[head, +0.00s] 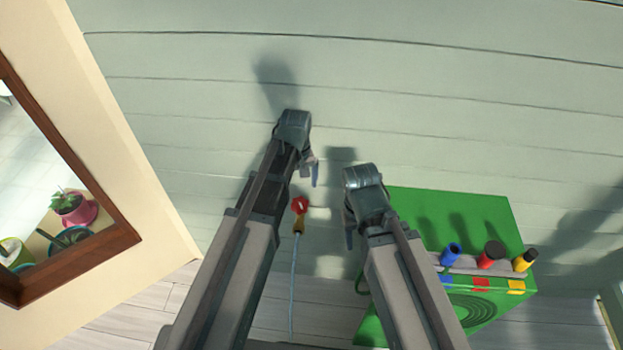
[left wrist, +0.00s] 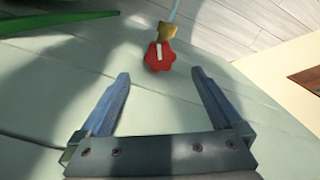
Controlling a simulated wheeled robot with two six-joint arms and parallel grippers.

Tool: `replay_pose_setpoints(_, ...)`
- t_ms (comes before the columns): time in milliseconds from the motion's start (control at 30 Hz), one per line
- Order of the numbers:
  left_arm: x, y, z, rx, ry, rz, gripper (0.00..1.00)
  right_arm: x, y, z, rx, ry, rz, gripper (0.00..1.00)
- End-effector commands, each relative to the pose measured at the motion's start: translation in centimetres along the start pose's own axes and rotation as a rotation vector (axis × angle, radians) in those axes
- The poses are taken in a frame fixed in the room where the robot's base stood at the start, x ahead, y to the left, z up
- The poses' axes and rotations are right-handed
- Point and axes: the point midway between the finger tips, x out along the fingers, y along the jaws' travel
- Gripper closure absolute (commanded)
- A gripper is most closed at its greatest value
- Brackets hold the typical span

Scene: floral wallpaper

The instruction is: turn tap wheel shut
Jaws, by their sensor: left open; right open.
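The tap wheel (head: 300,204) is a small red knob on a brass tap body (head: 299,225), low on the pale green wall. It also shows in the left wrist view as a red lobed wheel (left wrist: 159,57) with a white bar mark, beside the brass body (left wrist: 167,31). My left gripper (head: 314,174) is above the wheel in the head view. In the left wrist view its two blue-grey fingers (left wrist: 160,92) are spread wide, with the wheel ahead of and between their tips, not touched. My right gripper (head: 349,228) is to the right of the wheel, empty.
A pale blue hose (head: 293,285) hangs from the tap to the floor. A green box (head: 455,215) with a shelf of blue, red and yellow cylinders stands to the right, close to my right arm. A wood-framed window (head: 75,250) is at left. The wall around the wheel is clear.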

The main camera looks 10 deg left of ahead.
Motion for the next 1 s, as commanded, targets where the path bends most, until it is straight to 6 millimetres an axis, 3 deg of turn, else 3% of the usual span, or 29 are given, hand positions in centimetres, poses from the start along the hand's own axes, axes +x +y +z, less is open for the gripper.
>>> replay_pose_setpoints(33,-1.6,0.0,0.0,0.000,0.000,0.000,0.00,-1.6,0.1,0.1,0.000,0.000,0.000,0.50)
replay_pose_setpoints(333,-6.2,0.0,0.0,0.000,0.000,0.000,0.00,-6.1,0.6,0.4,0.000,0.000,0.000,0.50)
replay_pose_setpoints(1000,-12.8,-0.7,11.1,0.481,-0.006,-0.069,0.00,-12.7,1.2,0.8,0.000,0.000,0.000,0.50)
